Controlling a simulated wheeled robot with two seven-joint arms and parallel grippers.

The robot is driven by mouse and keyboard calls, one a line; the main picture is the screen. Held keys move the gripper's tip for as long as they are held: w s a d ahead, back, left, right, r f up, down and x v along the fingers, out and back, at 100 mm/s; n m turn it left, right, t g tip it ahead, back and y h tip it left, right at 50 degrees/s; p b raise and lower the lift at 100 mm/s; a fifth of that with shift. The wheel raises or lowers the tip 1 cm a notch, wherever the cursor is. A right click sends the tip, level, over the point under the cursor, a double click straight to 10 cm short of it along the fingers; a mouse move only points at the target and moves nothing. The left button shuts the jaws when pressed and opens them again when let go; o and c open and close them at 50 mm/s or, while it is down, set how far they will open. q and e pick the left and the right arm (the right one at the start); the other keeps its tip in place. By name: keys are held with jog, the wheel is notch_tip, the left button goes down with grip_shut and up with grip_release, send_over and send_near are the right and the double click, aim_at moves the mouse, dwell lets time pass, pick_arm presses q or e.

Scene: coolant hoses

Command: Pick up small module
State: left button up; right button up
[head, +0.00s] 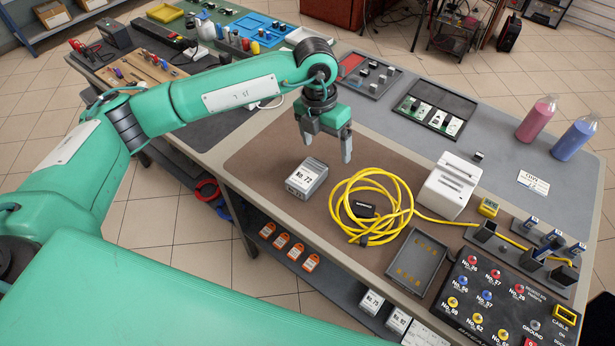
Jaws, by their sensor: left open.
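A small grey module (307,178) with a white label reading "No. 72" lies on the brown mat, left of the coiled yellow cable. My left gripper (327,149) is open and empty, its fingers pointing down. In the picture it shows just above and to the right of the module, apart from it; its exact height above the mat is hard to tell. My right gripper is not in view.
A yellow cable (398,212) lies coiled right of the module. A white device (450,186), a dark grey tray (418,262) and a black socket panel (505,305) stand further right. Pink (537,119) and blue (574,138) bottles stand at the far right. The mat's left part is clear.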

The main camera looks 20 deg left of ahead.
pick_arm(q)
jog(key=w+a+y, duration=0.1)
jog(key=a+y, duration=0.1)
jog(key=a, duration=0.2)
jog(key=p, duration=0.2)
send_over(308, 173)
jog(key=shift+n, duration=0.3)
jog(key=f, duration=0.7)
jog(key=shift+w+d+f, duration=0.1)
jog(key=shift+w+d, duration=0.05)
jog(key=shift+d, duration=0.2)
jog(key=f, duration=0.1)
jog(key=f+p, duration=0.1)
jog(key=f, duration=0.1)
jog(key=a+f, duration=0.1)
jog(key=shift+s+f+p, duration=0.25)
jog(key=shift+p, duration=0.1)
jog(key=shift+f, duration=0.6)
jog(key=shift+d, duration=0.1)
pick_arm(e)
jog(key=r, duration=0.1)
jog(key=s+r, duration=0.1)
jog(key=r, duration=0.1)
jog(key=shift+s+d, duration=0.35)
pick_arm(q)
jog(key=shift+w, duration=0.1)
jog(key=c, duration=1.3)
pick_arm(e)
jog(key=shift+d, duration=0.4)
